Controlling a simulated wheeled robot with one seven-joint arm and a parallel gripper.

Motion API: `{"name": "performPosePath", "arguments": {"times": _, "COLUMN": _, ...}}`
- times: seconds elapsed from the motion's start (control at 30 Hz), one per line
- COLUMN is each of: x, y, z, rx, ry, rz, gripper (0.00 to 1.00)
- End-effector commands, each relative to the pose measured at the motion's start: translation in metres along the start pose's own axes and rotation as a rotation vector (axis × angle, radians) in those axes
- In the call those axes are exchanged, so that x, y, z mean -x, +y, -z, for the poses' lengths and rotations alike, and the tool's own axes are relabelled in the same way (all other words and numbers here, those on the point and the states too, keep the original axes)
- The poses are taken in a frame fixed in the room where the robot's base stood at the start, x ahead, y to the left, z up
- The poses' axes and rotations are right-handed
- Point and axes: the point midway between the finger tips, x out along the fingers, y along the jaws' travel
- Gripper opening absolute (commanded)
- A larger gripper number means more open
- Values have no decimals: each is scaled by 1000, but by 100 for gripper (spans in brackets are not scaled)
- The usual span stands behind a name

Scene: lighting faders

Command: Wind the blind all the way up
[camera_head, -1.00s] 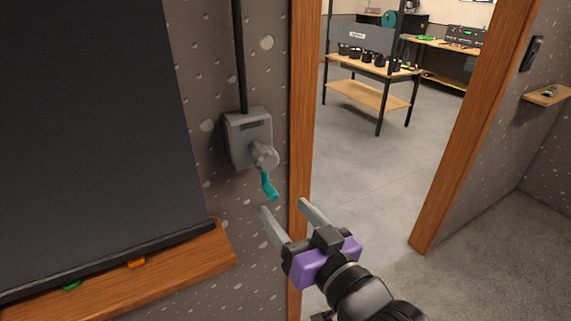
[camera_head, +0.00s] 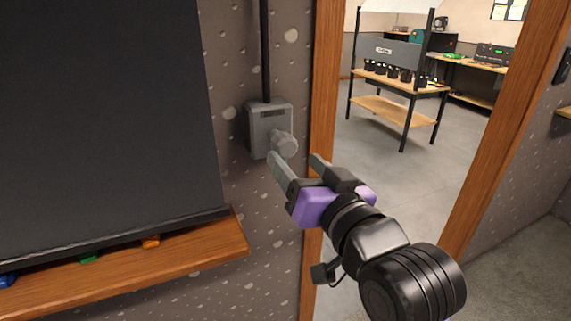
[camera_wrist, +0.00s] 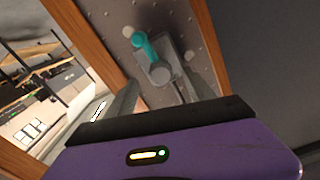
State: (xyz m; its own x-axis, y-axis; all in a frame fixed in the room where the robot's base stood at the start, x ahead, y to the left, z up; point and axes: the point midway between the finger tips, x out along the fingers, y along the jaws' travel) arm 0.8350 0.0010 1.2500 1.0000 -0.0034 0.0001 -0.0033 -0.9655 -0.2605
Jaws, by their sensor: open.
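The dark blind (camera_head: 105,110) hangs at the left of the head view, its bottom bar just above a wooden ledge. The grey winder box (camera_head: 268,124) is on the speckled wall right of the blind, with a round grey hub (camera_head: 284,143). The teal crank handle (camera_wrist: 146,46) shows in the wrist view, joined to the hub (camera_wrist: 160,74); in the head view it is hidden behind my gripper. My gripper (camera_head: 296,160) is open and empty, its fingers pointing at the winder. In the wrist view its fingers lie either side of the box, short of the handle.
A wooden door frame (camera_head: 322,100) stands just right of the winder, close to my gripper. The wooden ledge (camera_head: 190,255) below the blind holds green, orange and blue items. Through the doorway is a room with a shelf table (camera_head: 400,85).

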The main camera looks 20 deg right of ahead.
Motion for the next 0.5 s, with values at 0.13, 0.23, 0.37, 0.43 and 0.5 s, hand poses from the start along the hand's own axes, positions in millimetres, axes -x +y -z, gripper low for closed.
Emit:
{"name": "performPosePath", "arguments": {"times": 0.13, "x": -3, "y": 1, "z": -4, "rx": 0, "ry": 4, "rz": 2, "gripper": 62}}
{"name": "performPosePath", "arguments": {"times": 0.23, "x": -5, "y": 1, "z": -4, "rx": 1, "ry": 4, "rz": 4, "gripper": 62}}
{"name": "performPosePath", "arguments": {"times": 0.37, "x": -22, "y": -1, "z": 2, "rx": 1, "ry": -3, "rz": 3, "gripper": 62}}
{"name": "performPosePath", "arguments": {"times": 0.43, "x": -32, "y": -1, "z": 2, "rx": 1, "ry": -3, "rz": 3, "gripper": 62}}
{"name": "performPosePath", "arguments": {"times": 0.5, "x": -41, "y": -1, "z": 2, "rx": 1, "ry": -3, "rz": 3, "gripper": 62}}
